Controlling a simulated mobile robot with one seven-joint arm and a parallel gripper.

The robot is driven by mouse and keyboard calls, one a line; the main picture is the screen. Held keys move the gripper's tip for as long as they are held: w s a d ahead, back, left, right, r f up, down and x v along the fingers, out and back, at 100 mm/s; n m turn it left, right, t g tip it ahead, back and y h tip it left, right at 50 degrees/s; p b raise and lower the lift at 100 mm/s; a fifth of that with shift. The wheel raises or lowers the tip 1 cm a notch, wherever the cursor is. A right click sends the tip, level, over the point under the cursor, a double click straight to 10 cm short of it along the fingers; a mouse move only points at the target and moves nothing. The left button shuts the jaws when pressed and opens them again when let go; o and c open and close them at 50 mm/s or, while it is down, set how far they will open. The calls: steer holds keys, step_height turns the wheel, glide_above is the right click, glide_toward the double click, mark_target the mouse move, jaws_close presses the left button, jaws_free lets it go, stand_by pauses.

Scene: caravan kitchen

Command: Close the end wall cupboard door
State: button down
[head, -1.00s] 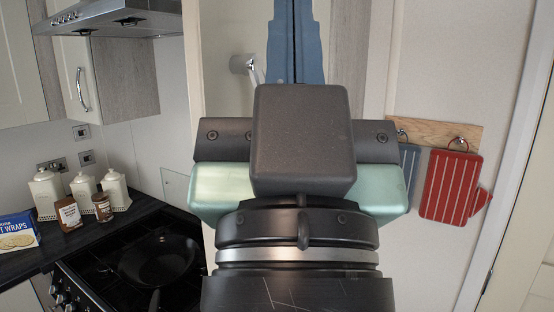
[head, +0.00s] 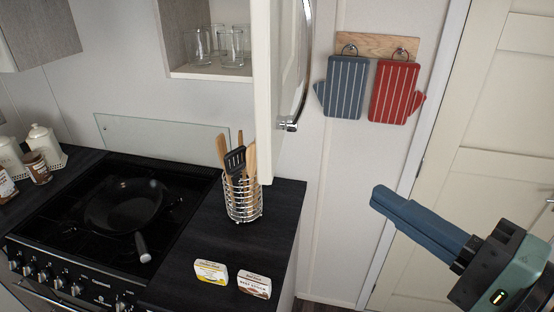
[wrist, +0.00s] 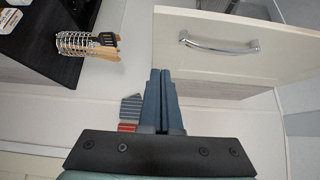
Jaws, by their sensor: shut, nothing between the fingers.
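The end wall cupboard door (head: 262,90) stands open in the head view, swung out toward me and seen nearly edge-on. Its curved chrome handle (head: 303,75) is on the right face. In the wrist view the cream door (wrist: 225,55) and its handle (wrist: 220,46) show beyond my fingers. The cupboard interior (head: 210,65) shows left of the door, with glasses (head: 215,44) on its shelf. My gripper (head: 376,194) is shut and empty, to the right of the door and lower in the head view. Its blue fingers (wrist: 160,74) are together in the wrist view, seemingly apart from the door.
A utensil holder (head: 243,198) stands on the dark worktop (head: 284,222) under the door. A pan (head: 124,206) sits on the hob. Blue (head: 343,87) and red (head: 394,91) oven mitts hang on the wall. A cream panelled door (head: 478,130) is at the right.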

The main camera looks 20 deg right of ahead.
steer(key=p, duration=0.4)
glide_toward(279, 148)
steer(key=w+d, duration=0.2)
steer(key=w, duration=0.2)
steer(key=a, duration=0.2)
steer(key=w+a+p, duration=0.1)
steer(key=shift+w+a+r, duration=0.15)
steer(key=shift+a+r, duration=0.05)
steer(key=shift+a, duration=0.2)
steer(key=shift+a, duration=0.1)
